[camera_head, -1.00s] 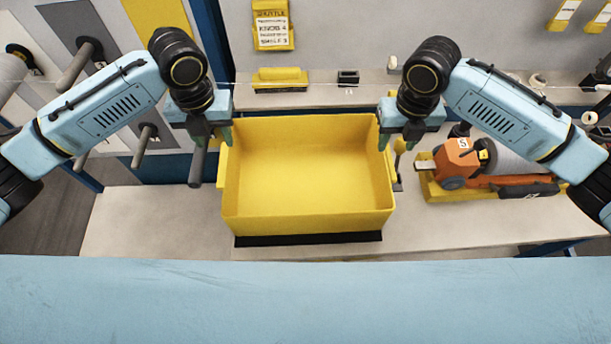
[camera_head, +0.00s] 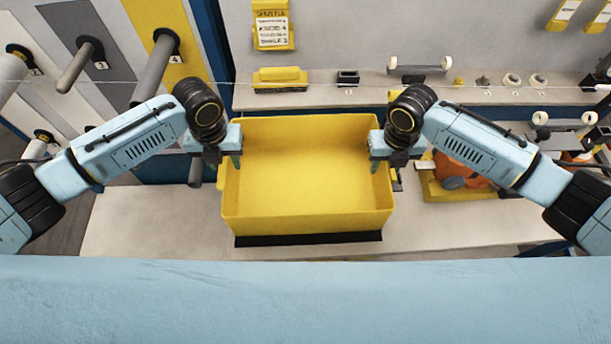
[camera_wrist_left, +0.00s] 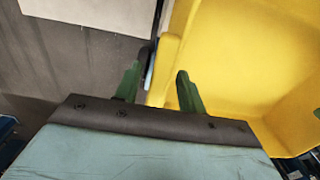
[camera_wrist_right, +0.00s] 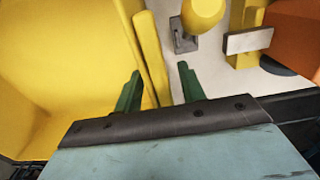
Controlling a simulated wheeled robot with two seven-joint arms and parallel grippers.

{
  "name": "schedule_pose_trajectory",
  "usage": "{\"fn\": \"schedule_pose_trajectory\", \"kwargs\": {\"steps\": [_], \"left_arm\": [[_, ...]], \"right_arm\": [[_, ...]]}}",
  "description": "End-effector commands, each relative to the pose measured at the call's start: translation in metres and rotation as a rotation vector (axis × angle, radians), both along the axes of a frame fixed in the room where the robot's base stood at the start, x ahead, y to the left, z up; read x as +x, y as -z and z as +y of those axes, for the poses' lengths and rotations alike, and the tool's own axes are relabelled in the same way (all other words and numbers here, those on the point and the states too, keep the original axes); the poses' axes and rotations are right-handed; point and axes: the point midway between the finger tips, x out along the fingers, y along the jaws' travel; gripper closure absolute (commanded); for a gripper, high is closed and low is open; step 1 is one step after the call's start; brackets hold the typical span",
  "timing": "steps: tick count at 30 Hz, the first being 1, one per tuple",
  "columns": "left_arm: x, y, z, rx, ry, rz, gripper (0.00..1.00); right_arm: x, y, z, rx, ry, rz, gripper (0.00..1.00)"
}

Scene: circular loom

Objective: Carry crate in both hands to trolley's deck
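The crate (camera_head: 308,213) is a yellow, empty, open-topped box. It sits upright on a black strip or base on the pale bench. My left gripper (camera_head: 226,164) is at the crate's left wall, and my right gripper (camera_head: 386,167) is at its right wall. In the left wrist view the fingers (camera_wrist_left: 158,88) are apart, with the crate's yellow edge (camera_wrist_left: 168,62) between them. In the right wrist view the fingers (camera_wrist_right: 160,87) are apart on either side of the yellow rim (camera_wrist_right: 152,60). I cannot tell whether they touch it. I cannot make out a trolley deck.
An orange device (camera_head: 462,165) on a yellow base stands right of the crate, partly behind my right arm. A back shelf holds a yellow block (camera_head: 280,78) and small parts. Rollers (camera_head: 158,68) stick out at the left. The bench (camera_head: 150,225) is clear left of the crate.

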Motion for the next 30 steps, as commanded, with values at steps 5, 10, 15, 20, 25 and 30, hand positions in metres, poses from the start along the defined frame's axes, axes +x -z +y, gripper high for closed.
{"fn": "schedule_pose_trajectory", "kwargs": {"steps": [5, 10, 15, 20, 25, 30], "left_arm": [[0.0, 0.0, 0.0, 0.0, 0.0, 0.0, 0.84], [0.0, 0.0, 0.0, 0.0, 0.0, 0.0, 1.0], [0.0, 0.0, 0.0, 0.0, 0.0, 0.0, 1.0], [0.001, -0.001, 0.0, -0.001, 0.0, -0.002, 1.0], [0.001, -0.003, 0.0, -0.001, 0.0, -0.002, 1.0], [0.001, -0.011, 0.0, -0.001, 0.0, -0.002, 1.0]], "right_arm": [[0.0, 0.0, 0.0, 0.0, 0.0, 0.0, 0.84], [0.0, -0.001, 0.0, 0.0, 0.001, 0.0, 1.0], [0.0, -0.001, 0.0, 0.0, 0.001, 0.0, 1.0], [0.001, -0.001, 0.0, 0.0, 0.001, -0.002, 1.0], [0.001, -0.003, 0.0, 0.0, 0.001, -0.002, 1.0], [0.001, -0.011, 0.0, 0.0, 0.001, -0.002, 1.0]]}}
